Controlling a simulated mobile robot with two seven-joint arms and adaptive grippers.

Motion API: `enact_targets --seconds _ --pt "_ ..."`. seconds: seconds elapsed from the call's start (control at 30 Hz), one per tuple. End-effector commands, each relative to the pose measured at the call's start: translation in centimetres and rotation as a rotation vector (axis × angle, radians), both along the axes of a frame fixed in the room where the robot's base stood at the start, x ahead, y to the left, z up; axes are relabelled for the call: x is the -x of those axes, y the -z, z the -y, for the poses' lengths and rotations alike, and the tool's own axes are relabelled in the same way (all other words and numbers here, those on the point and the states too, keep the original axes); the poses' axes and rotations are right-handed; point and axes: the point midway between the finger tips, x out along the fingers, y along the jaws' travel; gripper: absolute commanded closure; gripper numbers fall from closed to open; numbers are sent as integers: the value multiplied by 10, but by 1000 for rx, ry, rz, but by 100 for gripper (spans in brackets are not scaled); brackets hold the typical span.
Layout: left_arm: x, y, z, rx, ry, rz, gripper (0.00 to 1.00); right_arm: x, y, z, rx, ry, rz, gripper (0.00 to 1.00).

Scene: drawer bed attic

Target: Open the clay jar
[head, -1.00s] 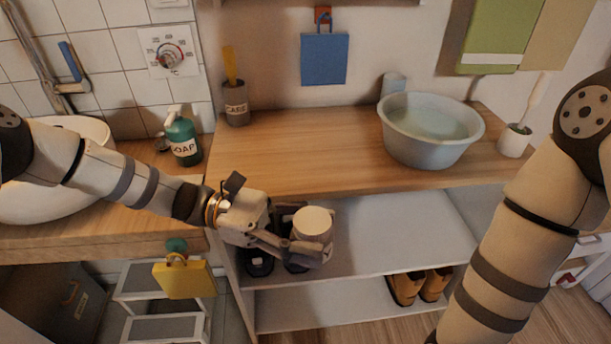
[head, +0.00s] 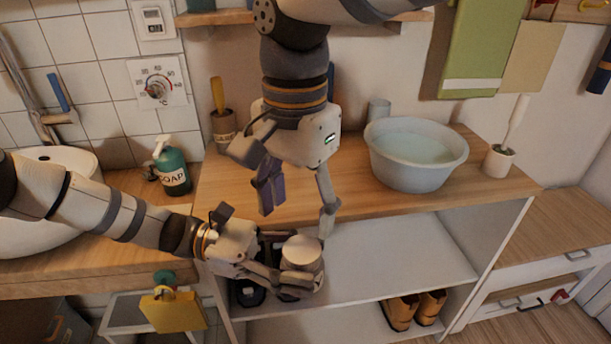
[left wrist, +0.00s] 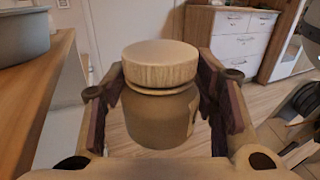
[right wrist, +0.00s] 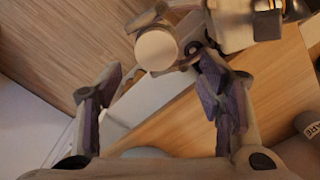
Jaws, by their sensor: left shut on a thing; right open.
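The clay jar (head: 303,280) is upright, with a brown body and a round, pale wooden lid (head: 301,250) on top. My left gripper (head: 298,277) is shut around the jar's body and holds it in front of the shelf unit. In the left wrist view the jar (left wrist: 160,120) sits between both fingers, with its lid (left wrist: 160,64) above them. My right gripper (head: 298,207) is open and empty, pointing down above the jar and apart from it. In the right wrist view the lid (right wrist: 156,50) shows from above, beyond and between the fingertips.
The wooden counter (head: 350,205) behind carries a grey basin (head: 415,165) of water. A soap bottle (head: 172,170) stands at the left. Dark shoes (head: 248,292) sit on the shelf beside the jar, and brown boots (head: 415,308) stand lower down.

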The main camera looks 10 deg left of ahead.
Motion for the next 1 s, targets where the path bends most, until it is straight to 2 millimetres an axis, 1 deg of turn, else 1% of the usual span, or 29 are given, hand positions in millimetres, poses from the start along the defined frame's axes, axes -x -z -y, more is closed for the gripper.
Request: enact_targets --seconds 0.03,0.1,0.2,0.3,0.43,0.63,0.67,0.7,0.87,1.0 --pt "0 0 0 1 0 -1 100 2 12 1 3 -2 -7 39" --pt "0 0 0 1 0 -1 100 2 27 0 1 -2 -8 39" --pt "0 0 0 1 0 -1 100 2 45 1 2 -2 -7 39" --pt "0 0 0 1 0 0 100 2 58 1 2 -3 -7 39" --pt "0 0 0 1 0 0 100 2 64 0 0 -2 -4 39" --pt "0 0 0 1 0 0 100 2 65 0 0 -3 -4 39" --pt "0 0 0 1 0 0 100 2 65 0 0 -3 -4 43" --pt "0 0 0 1 0 0 100 2 65 0 0 -3 -4 52" --pt "0 -1 0 2 1 0 100 2 65 0 -2 -3 -4 88" --pt "1 -1 1 3 4 0 100 2 64 -1 -5 -3 -2 90"
